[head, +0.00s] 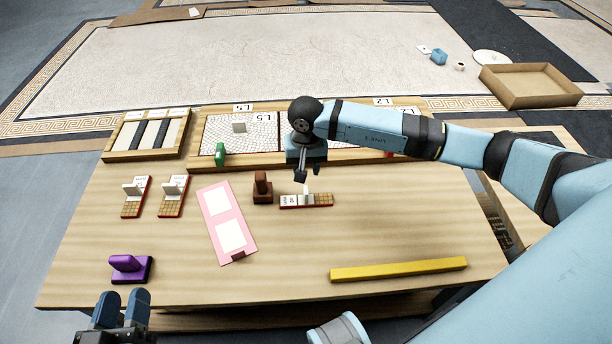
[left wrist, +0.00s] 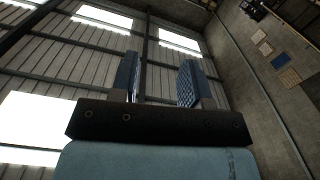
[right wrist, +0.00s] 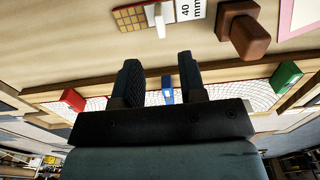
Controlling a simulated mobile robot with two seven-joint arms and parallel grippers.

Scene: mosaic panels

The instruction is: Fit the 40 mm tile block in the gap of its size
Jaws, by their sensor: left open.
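The 40 mm tile block (head: 320,200) lies on the table with tan tiles, a red edge, a white upright handle and a white label. It also shows in the right wrist view (right wrist: 130,18), where its label reads 40 mm. My right gripper (head: 307,173) is open and empty, just behind the block and apart from it; its fingers (right wrist: 159,82) also show in its wrist view. The mosaic panel (head: 270,130) stands at the back, partly hidden by my right arm. I cannot make out the matching gap. My left gripper (head: 124,302) is open and empty at the front left.
Two similar tile blocks (head: 136,197) (head: 172,196) lie at the left. A brown stamp-like block (head: 262,188) stands close left of the 40 mm block. A pink sheet (head: 232,243), a purple block (head: 130,268) and a yellow bar (head: 398,270) lie around clear table.

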